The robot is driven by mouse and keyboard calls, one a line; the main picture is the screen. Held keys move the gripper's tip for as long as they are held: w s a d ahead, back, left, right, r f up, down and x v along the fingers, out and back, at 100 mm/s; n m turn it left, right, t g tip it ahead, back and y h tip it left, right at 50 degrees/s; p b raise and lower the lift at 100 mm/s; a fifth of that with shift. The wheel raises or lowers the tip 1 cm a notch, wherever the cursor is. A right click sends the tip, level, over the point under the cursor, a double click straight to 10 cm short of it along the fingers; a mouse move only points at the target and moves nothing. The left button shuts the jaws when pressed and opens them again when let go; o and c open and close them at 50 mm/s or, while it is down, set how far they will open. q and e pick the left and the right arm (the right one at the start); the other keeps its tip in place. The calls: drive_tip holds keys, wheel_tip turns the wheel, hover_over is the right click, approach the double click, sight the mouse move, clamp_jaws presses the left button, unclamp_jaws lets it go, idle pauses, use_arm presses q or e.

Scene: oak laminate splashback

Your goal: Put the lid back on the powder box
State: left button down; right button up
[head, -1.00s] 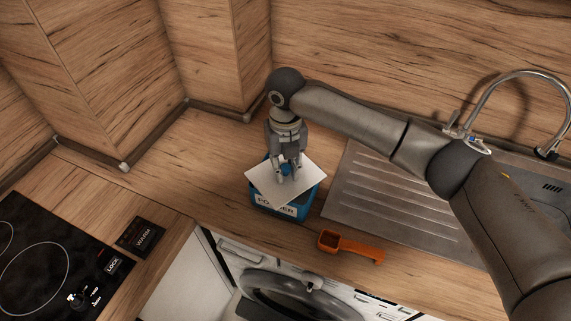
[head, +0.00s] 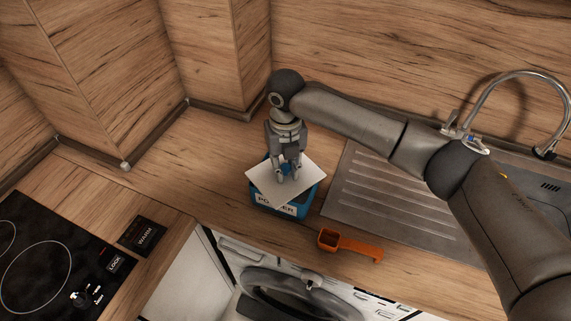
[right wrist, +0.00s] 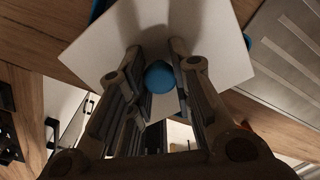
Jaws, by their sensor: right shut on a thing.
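The blue powder box (head: 270,208) stands on the counter, its label partly covered. The white square lid (head: 265,178) is over the box's top, turned at an angle to it, so its corners stick out past the box. Whether it touches the rim I cannot tell. My right gripper (head: 287,177) points down and is shut on the lid's blue knob. In the right wrist view the blue knob (right wrist: 160,77) sits between the fingers, with the white lid (right wrist: 215,45) behind it and bits of the blue box at its edges. My left gripper is not in view.
An orange scoop (head: 350,244) lies on the counter near the front edge, right of the box. A steel sink drainer (head: 385,205) is to the right, with a tap behind. A black hob (head: 45,255) is at the left. Counter left of the box is clear.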

idle(0.3)
drive_tip(key=o, duration=0.9)
drive_tip(key=shift+o, duration=0.3)
drive_tip(key=o, duration=0.4)
drive_tip(key=shift+o, duration=0.2)
drive_tip(key=shift+r+p, duration=3.35)
drive_tip(key=shift+r, duration=0.2)
drive_tip(key=shift+c, duration=0.2)
clamp_jaws()
